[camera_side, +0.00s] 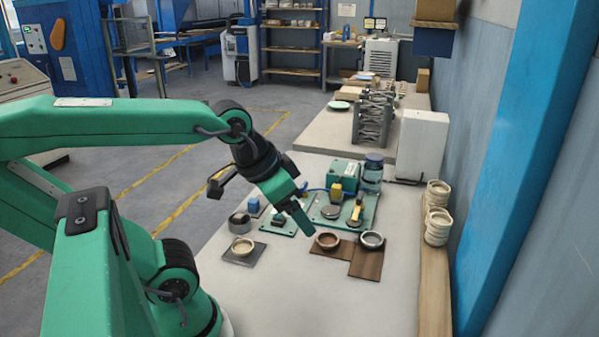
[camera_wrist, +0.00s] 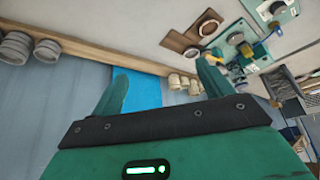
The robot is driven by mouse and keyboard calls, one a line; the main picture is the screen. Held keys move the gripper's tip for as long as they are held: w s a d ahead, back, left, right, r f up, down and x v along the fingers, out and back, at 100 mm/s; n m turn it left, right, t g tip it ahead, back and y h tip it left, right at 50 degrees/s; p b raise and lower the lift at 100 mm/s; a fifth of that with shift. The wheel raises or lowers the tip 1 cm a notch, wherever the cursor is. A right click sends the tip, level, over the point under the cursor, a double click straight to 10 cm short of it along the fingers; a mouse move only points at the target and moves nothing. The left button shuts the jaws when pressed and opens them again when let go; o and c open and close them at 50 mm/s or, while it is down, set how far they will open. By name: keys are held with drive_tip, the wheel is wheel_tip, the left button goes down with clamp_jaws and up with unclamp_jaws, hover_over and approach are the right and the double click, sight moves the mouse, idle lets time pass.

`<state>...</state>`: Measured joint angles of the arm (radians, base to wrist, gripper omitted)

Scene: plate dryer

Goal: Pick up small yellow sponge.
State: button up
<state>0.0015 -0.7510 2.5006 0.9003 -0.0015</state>
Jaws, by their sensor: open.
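A small yellow block (camera_side: 336,191), which looks like the sponge, sits upright near the back of a green tray (camera_side: 322,217). A small yellow piece, perhaps the same block, shows in the wrist view (camera_wrist: 247,50), to the right of my jaws. A second yellow item with dark parts (camera_side: 356,214) stands nearer the front of the tray. My gripper (camera_side: 303,218) hangs in the air to the left of the yellow block, pointing down and right. In the wrist view its two fingers (camera_wrist: 160,78) are apart with nothing between them.
A green box (camera_side: 343,175) and a blue jar (camera_side: 372,172) stand behind the tray. Small bowls (camera_side: 328,240) sit on brown boards in front. A smaller bowl (camera_side: 242,246) is at left. Stacked cups (camera_side: 438,212) line the right ledge.

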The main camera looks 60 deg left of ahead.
drive_tip(key=c, duration=0.6)
